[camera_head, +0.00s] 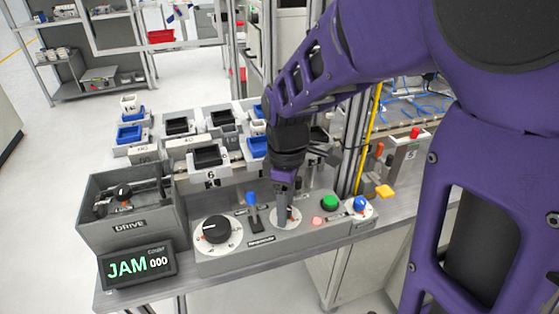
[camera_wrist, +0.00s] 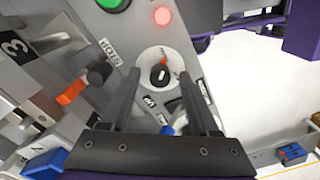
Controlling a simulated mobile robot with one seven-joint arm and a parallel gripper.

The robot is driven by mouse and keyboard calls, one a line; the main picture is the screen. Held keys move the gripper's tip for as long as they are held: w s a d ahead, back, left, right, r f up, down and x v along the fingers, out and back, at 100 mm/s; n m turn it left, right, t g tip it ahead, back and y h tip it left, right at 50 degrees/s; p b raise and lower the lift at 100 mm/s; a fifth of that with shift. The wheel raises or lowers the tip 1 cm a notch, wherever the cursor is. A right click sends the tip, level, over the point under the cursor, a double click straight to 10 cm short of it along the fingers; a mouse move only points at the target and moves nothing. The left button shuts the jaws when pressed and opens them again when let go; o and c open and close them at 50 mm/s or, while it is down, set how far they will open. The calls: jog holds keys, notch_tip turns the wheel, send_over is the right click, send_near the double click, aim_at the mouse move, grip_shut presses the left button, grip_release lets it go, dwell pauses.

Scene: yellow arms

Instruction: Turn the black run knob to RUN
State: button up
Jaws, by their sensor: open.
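A small black knob (camera_wrist: 158,75) with an orange-red mark sits on a round white dial plate in the wrist view. In the head view this dial (camera_head: 286,218) is on the grey control panel (camera_head: 235,260), mostly behind my gripper (camera_head: 288,198). My gripper (camera_wrist: 159,82) is open, with one finger on each side of the knob in the wrist view. I cannot tell whether the fingers touch it. A larger black knob (camera_head: 216,229) on a white dial stands at the panel's left. I cannot read which knob is labelled RUN.
A blue lever (camera_head: 252,208) stands left of my gripper. A green button (camera_head: 330,202), a lit pink lamp (camera_head: 317,221) and a blue knob (camera_head: 360,203) are to the right. A DRIVE box (camera_head: 128,207) and several bins stand behind.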

grip_shut()
jog(key=shift+m, duration=0.3)
jog(key=m+p, duration=0.1)
jog(key=m, duration=0.2)
jog(key=shift+m, duration=0.3)
jog(key=m+p, duration=0.1)
jog(key=m, duration=0.3)
jog(key=m+p, duration=0.1)
jog(key=m, duration=0.8)
jog(key=shift+m+p, duration=0.3)
jog(key=shift+p, duration=0.1)
